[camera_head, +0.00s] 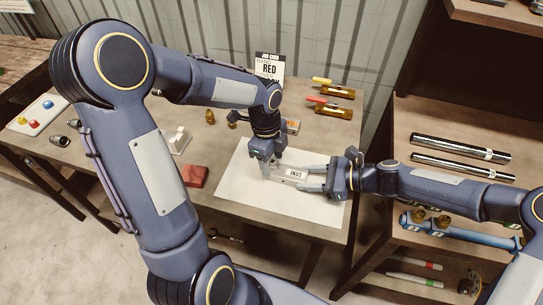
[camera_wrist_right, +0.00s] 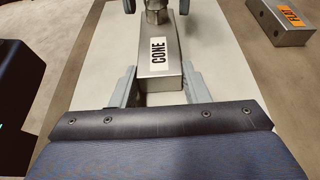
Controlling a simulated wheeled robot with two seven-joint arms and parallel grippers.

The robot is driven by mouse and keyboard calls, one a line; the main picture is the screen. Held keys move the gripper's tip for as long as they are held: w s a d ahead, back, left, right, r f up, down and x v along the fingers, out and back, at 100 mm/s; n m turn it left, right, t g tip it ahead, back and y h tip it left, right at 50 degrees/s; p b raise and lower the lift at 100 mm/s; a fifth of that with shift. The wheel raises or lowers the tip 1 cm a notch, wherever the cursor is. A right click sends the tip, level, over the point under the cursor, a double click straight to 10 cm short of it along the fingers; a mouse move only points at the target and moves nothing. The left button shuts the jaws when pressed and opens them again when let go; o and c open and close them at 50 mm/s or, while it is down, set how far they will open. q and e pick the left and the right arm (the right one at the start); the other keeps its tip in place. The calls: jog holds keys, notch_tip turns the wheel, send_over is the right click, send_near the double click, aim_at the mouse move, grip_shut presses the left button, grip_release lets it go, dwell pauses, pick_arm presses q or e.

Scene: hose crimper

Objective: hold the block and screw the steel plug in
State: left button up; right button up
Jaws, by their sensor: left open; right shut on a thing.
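The steel block with a white CONE label (camera_head: 294,174) is over the white mat (camera_head: 240,190). It also shows in the right wrist view (camera_wrist_right: 160,75). My right gripper (camera_head: 305,180) is shut on the block, one finger along each side. A steel plug (camera_wrist_right: 156,13) shows at the block's far end in the right wrist view; how deep it sits cannot be told. My left gripper (camera_head: 269,167) is open at that end, pointing down, its fingers apart either side of the plug. In the head view the plug is hidden by the left gripper.
Another steel block with an orange FLAT label (camera_wrist_right: 285,20) lies beyond the mat. A red block-like item (camera_head: 195,175) sits left of the mat. Screwdrivers and amber holders (camera_head: 333,110), brass fittings (camera_head: 210,117) and a job card (camera_head: 269,66) are behind. A shelf with tubes (camera_head: 460,157) stands right.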

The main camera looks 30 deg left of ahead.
pick_arm(q)
notch_tip(320, 180, up, 12)
jog(key=a, duration=0.1)
jog(key=shift+a, duration=0.25)
jog(key=shift+f, duration=0.1)
pick_arm(e)
jog(key=o, duration=1.4)
jog(key=shift+c, duration=0.2)
jog(key=shift+d, duration=0.1)
